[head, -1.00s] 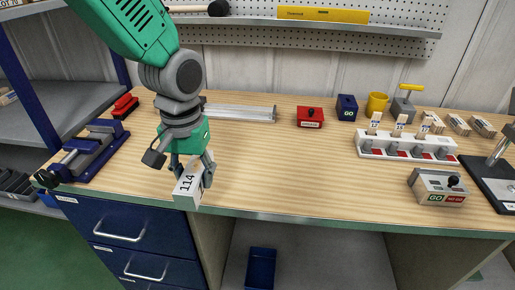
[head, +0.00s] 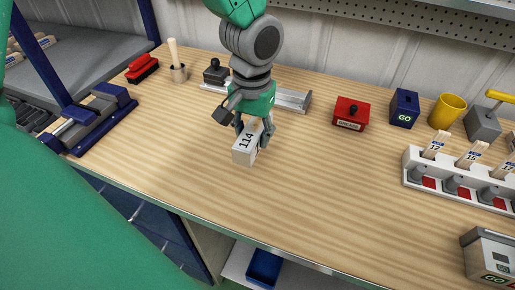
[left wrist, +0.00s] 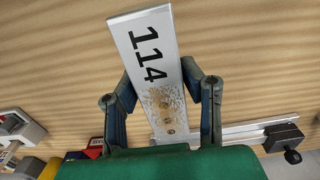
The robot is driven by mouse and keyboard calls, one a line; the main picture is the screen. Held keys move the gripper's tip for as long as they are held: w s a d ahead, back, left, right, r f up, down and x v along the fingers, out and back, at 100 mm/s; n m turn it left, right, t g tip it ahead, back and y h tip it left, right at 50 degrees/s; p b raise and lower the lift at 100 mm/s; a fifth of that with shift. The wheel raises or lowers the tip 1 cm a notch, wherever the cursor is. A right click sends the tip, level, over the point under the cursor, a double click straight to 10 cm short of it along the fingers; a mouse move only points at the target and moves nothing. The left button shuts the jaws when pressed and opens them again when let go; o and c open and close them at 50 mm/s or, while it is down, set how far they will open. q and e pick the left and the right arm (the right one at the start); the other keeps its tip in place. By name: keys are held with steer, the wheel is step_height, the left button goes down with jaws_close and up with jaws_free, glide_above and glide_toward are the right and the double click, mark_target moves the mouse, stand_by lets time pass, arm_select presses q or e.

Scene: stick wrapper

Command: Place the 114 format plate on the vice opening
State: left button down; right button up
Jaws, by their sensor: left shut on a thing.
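The 114 format plate (head: 246,146) is a pale block with black "114" on its face. My left gripper (head: 254,130) is shut on it over the middle of the workbench; I cannot tell if the plate touches the top. In the left wrist view the plate (left wrist: 150,62) sits between the two fingers of the gripper (left wrist: 160,100), its number end pointing away. The blue vice (head: 92,120) stands at the bench's left end, with a gap between its jaws, well left of the gripper. My right gripper is not in view.
Behind the gripper lies a metal rail (head: 292,99) with a dark block (head: 216,72). A red box (head: 350,113) is right. Bench between plate and vice is clear.

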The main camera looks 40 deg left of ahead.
mark_target(256, 161)
arm_select(q)
steer(key=shift+w+d+f, duration=0.3)
steer(key=shift+d+f, duration=0.25)
steer(key=shift+f, duration=0.6)
steer(key=f, duration=0.1)
steer(key=a+f, duration=0.1)
steer(key=f, duration=0.1)
steer(key=shift+s+a+f+b, duration=0.1)
steer(key=shift+s+a+b, duration=0.1)
steer(key=shift+a+b, duration=0.15)
steer(key=shift+a, duration=0.25)
steer(key=c, duration=1)
jaws_free()
steer(key=shift+d, duration=0.2)
steer(key=shift+c, duration=0.2)
steer(key=shift+d+r, duration=0.2)
steer(key=shift+d, duration=0.5)
steer(key=shift+a, duration=0.1)
